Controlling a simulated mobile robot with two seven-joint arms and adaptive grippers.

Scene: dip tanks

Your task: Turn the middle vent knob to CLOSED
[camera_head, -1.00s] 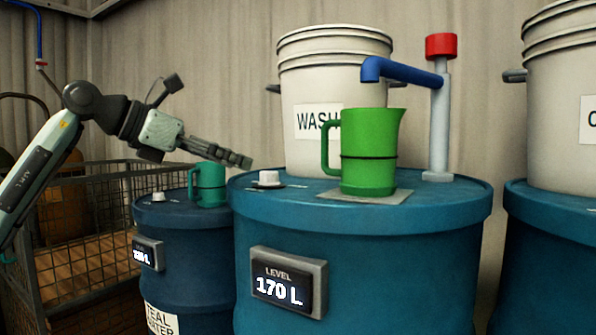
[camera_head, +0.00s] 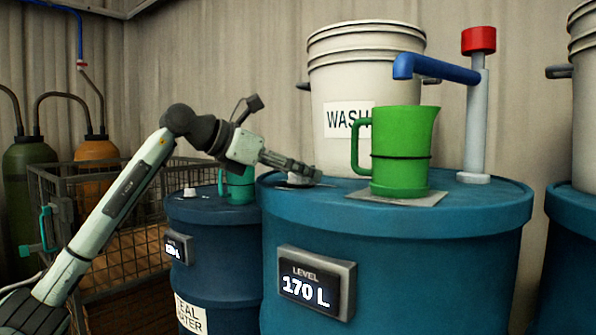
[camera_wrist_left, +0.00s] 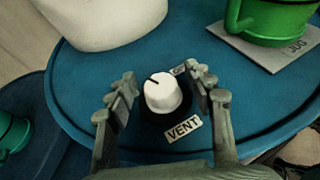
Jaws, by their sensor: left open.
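The white vent knob (camera_wrist_left: 163,92) stands on the blue drum lid with the WASH bucket. Its dark pointer line points to the upper left in the wrist view. A VENT label (camera_wrist_left: 183,129) lies beside it, and a smaller label (camera_wrist_left: 179,70) is partly covered by a finger, its text unreadable. My left gripper (camera_head: 307,172) is open just over the knob, and largely hides it in the head view. In the wrist view its fingers (camera_wrist_left: 160,84) stand on either side of the knob, with gaps showing. My right gripper is not in view.
A green jug (camera_head: 402,150) stands on a grey plate right of the knob, before the WASH bucket (camera_head: 365,75). A blue-spouted pipe (camera_head: 475,120) rises behind. A smaller drum (camera_head: 215,255) with another knob (camera_head: 190,192) and a teal mug (camera_head: 240,186) stands left.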

